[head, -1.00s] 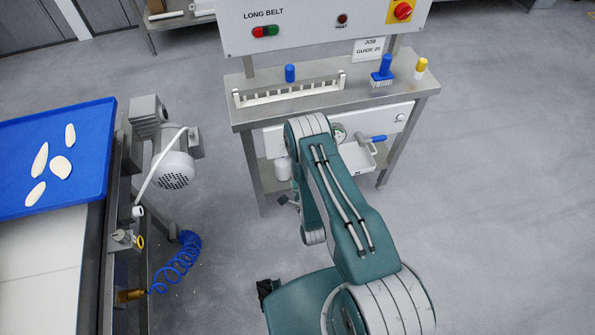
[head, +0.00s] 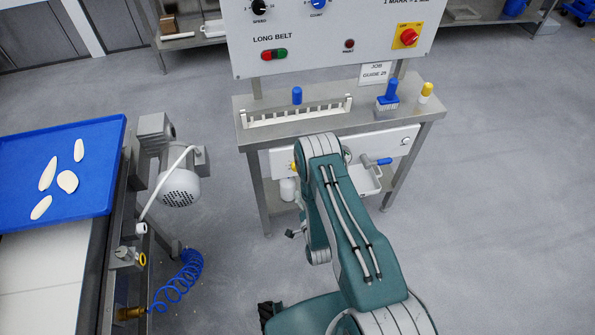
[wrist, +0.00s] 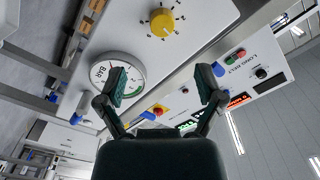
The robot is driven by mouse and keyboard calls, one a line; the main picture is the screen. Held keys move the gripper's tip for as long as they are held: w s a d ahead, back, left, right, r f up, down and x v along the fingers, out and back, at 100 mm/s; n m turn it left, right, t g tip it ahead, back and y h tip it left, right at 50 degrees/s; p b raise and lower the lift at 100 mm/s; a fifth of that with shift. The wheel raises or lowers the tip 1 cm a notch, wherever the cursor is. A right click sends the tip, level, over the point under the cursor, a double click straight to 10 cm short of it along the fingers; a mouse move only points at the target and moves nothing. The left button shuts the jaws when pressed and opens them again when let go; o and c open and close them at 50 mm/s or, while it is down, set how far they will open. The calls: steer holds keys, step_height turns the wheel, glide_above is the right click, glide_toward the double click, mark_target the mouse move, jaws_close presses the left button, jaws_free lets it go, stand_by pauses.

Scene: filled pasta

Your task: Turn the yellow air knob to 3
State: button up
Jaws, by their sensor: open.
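The yellow air knob (wrist: 162,22) is at the top of the wrist view, on a white panel with a ring of black numbers around it. I cannot tell which number it points at. In the head view a small part of the yellow knob (head: 293,167) shows left of my arm, on the white panel under the bench. The round BAR gauge (wrist: 112,72) is near the knob, partly hidden behind a finger. My gripper (wrist: 163,82) is open and empty, its two fingers apart. The knob shows beyond the fingertips, not between them.
A steel bench (head: 375,122) carries a white toothed rack (head: 297,112), a blue brush (head: 387,96) and a yellow-capped bottle (head: 425,92). A blue-handled valve (head: 377,161) is right of my arm. A blue tray (head: 90,190) with pale pieces is at the left. Open floor lies at the right.

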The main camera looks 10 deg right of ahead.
steer(key=w+n, duration=0.9)
steer(key=w, duration=0.2)
stand_by(0.4)
steer(key=shift+d+r, duration=0.1)
steer(key=shift+n, duration=0.3)
steer(key=c, duration=1.2)
